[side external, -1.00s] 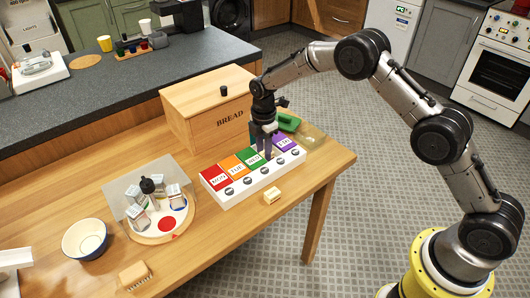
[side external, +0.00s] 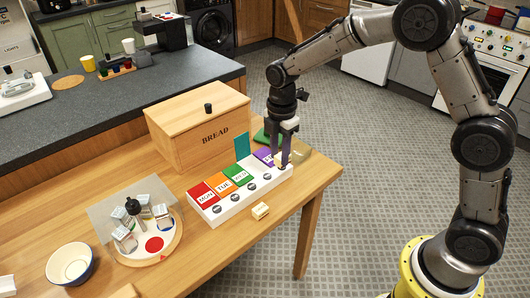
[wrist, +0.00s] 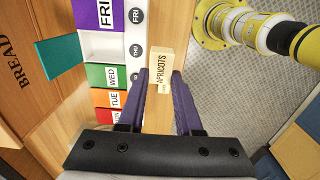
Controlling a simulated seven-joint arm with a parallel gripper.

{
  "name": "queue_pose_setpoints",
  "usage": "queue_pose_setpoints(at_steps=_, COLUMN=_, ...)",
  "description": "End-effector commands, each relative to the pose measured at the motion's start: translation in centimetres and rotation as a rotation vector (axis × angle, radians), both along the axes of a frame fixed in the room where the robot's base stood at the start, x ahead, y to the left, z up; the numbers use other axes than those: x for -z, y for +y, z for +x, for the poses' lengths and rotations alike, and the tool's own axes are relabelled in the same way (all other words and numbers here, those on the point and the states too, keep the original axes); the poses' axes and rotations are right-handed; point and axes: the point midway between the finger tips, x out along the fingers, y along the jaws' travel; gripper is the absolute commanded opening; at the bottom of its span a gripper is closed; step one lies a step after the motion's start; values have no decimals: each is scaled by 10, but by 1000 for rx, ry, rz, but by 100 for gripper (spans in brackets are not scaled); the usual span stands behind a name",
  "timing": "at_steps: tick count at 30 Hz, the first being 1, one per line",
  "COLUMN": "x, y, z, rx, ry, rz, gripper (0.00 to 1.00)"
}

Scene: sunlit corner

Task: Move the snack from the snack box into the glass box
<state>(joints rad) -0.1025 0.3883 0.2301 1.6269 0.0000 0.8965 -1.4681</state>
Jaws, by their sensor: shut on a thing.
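My gripper (side external: 284,150) is shut on a small cream snack block, apparently the one labelled APRICOTS (wrist: 162,70) between the fingertips in the wrist view. It hangs above the right end of the snack box. The white snack box (side external: 240,201) has coloured day lids. Its teal lid (side external: 242,147) stands upright, and the THU compartment (wrist: 102,45) below it shows white and empty. The purple FRI lid (wrist: 97,12) is down.
Another cream block (side external: 260,210) lies on the table in front of the snack box. The wooden bread box (side external: 200,130) stands close behind. A round tray (side external: 133,258) with several small containers and a bowl (side external: 71,264) are at the left.

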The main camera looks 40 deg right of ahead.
Motion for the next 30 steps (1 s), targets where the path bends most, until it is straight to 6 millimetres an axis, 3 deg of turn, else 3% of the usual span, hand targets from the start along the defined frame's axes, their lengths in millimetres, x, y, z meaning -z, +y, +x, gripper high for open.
queue_pose_setpoints(at_steps=3, x=-7, y=-2, z=-15, rx=0, ry=0, rz=0, gripper=0)
queue_pose_setpoints(at_steps=9, x=-15, y=-3, z=-27, rx=0, ry=-2, rz=0, gripper=0)
queue_pose_setpoints(at_steps=30, x=-62, y=-3, z=-29, rx=0, ry=-1, rz=0, gripper=0)
